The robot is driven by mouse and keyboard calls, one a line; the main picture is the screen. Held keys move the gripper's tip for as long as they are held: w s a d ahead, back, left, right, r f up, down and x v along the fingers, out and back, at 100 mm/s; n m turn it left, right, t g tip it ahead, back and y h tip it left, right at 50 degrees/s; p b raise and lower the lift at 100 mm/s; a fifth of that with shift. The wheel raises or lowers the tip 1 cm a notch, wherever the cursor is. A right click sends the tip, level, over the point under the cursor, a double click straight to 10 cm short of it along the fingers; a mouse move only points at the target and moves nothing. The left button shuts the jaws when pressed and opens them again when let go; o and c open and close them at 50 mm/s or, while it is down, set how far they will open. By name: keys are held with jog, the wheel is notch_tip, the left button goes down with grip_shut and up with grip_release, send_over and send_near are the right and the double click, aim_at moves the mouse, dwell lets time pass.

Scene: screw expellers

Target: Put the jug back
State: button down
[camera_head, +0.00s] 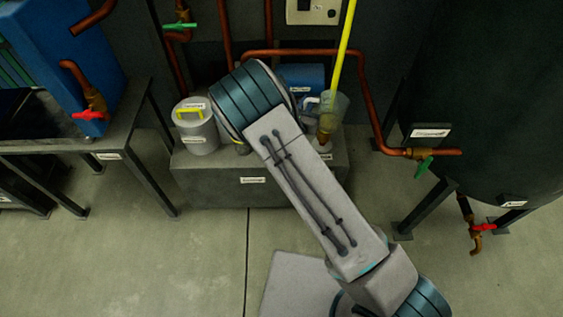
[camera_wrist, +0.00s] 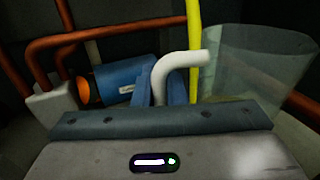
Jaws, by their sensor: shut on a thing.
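The jug (camera_head: 340,103) is clear, with a white handle. In the head view it is over the right end of a grey plinth, beside my arm. I cannot tell whether it touches the plinth. In the wrist view the clear jug (camera_wrist: 258,62) fills the upper right, and its white curved handle (camera_wrist: 178,66) points left. My gripper (camera_wrist: 163,92) is shut on the handle, with blue fingers around its lower part. The fingertips are partly hidden behind the gripper body. In the head view my arm hides most of the gripper.
The grey plinth (camera_head: 253,195) also carries a grey lidded can (camera_head: 197,135) and a blue motor-like cylinder (camera_head: 302,76). A yellow pole (camera_head: 345,45) rises by the jug. Copper pipes (camera_head: 365,110) run behind and right, near a dark tank (camera_head: 490,110). A metal table (camera_head: 110,150) stands left.

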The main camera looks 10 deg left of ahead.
jog(key=a+f+n+y+b, duration=0.3)
jog(key=a+f+y+b, duration=0.1)
jog(key=a+f+b, duration=0.95)
jog(key=f, duration=0.2)
jog(key=a+f+b, duration=0.1)
jog(key=f, duration=0.2)
jog(key=a+f+b, duration=0.1)
jog(key=f, duration=0.2)
jog(key=shift+s, duration=0.4)
jog(key=shift+f, duration=0.2)
jog(key=c, duration=1.5)
grip_release()
